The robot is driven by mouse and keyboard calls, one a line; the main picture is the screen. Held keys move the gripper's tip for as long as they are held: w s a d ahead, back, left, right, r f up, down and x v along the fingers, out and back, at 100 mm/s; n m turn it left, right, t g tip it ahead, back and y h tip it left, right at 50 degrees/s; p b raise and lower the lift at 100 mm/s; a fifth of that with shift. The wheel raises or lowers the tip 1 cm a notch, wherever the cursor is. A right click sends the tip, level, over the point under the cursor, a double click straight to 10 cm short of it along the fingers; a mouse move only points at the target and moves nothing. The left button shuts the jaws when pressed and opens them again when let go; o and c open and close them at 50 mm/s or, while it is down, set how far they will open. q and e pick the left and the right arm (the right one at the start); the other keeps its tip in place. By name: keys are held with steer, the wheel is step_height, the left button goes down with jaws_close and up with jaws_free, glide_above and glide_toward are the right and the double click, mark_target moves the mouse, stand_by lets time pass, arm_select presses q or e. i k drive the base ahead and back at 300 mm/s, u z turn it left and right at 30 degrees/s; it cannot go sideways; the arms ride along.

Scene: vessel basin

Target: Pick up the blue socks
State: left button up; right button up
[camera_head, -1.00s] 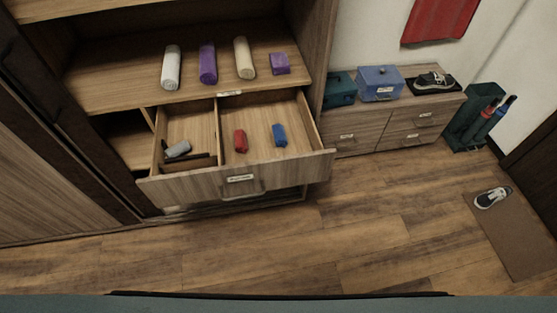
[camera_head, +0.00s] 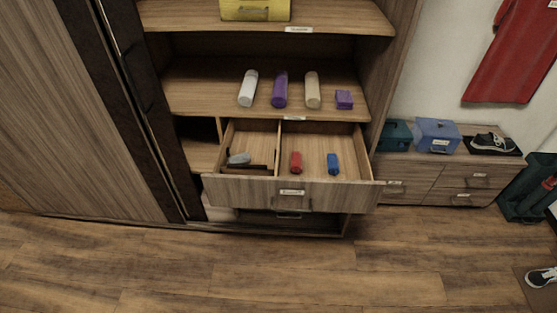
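A small blue rolled bundle (camera_head: 333,164), which looks like the blue socks, lies in the right compartment of an open drawer (camera_head: 290,192) in the wardrobe. A similar red bundle (camera_head: 296,162) lies to its left in the same compartment, apart from it. The left compartment holds a grey item (camera_head: 239,158) and a dark brown item (camera_head: 262,168). Neither of my grippers is in view.
The shelf (camera_head: 210,95) above the drawer holds white, purple and cream rolls and a small purple bundle (camera_head: 344,99). A low cabinet (camera_head: 440,180) with boxes and a shoe stands at the right. The wooden floor (camera_head: 270,270) before the drawer is clear.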

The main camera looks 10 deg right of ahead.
mark_target(333, 166)
steer(key=u, duration=1.05)
steer(key=i, duration=1.75)
steer(key=z, duration=2.1)
